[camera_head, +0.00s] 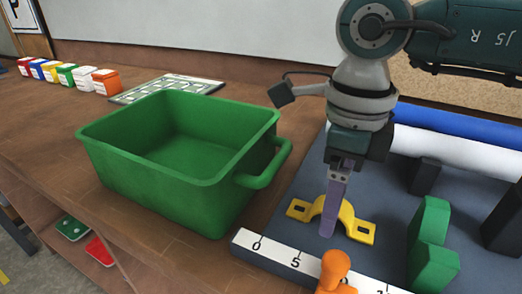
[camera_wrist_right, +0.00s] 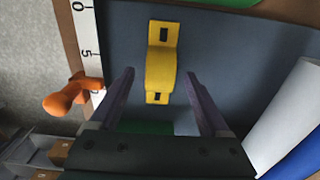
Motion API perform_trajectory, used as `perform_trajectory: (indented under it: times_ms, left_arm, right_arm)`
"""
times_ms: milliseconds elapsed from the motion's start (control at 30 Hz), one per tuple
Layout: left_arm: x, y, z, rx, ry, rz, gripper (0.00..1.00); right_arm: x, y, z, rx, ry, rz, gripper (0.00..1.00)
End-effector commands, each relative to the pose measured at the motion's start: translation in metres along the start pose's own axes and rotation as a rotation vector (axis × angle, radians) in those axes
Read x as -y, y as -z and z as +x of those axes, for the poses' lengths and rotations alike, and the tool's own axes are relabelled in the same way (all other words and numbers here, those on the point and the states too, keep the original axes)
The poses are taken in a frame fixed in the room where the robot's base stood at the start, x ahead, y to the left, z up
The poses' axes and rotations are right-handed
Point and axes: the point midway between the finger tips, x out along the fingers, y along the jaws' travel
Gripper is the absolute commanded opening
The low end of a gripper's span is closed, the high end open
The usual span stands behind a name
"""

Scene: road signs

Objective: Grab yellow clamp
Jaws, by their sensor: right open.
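The yellow clamp (camera_head: 354,226) is an arched bracket with two flat, slotted feet, lying on the dark blue-grey board (camera_head: 306,209). It also shows in the right wrist view (camera_wrist_right: 161,68), ahead of and between the fingers. My right gripper (camera_head: 331,212) comes down from above over the clamp and hides part of its arch in the head view. In the right wrist view my right gripper (camera_wrist_right: 158,72) has its two purple fingers spread apart, one on each side of the clamp's near end, with nothing held. My left gripper is not in view.
A green bin (camera_head: 186,180) stands left of the board. An orange piece (camera_head: 335,268) sits by the white ruler strip (camera_head: 279,255). White (camera_head: 459,152) and blue rolls lie behind.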

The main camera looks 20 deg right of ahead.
Motion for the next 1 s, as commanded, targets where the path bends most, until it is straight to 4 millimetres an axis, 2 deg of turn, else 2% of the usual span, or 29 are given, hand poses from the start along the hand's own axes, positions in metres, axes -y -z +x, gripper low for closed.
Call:
perform_trajectory:
  times_ms: [100,367,1000]
  left_arm:
    - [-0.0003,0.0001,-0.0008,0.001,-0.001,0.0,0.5]
    - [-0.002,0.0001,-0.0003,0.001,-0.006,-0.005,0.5]
    - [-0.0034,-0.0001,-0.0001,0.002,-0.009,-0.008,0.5]
  right_arm:
    - [-0.0008,0.0001,0.0121,-0.001,-0.002,-0.001,0.8]
    - [-0.0004,-0.0004,0.0145,0.001,0.0,-0.002,0.79]
    - [-0.0004,-0.0004,0.0139,0.001,-0.001,-0.001,0.07]
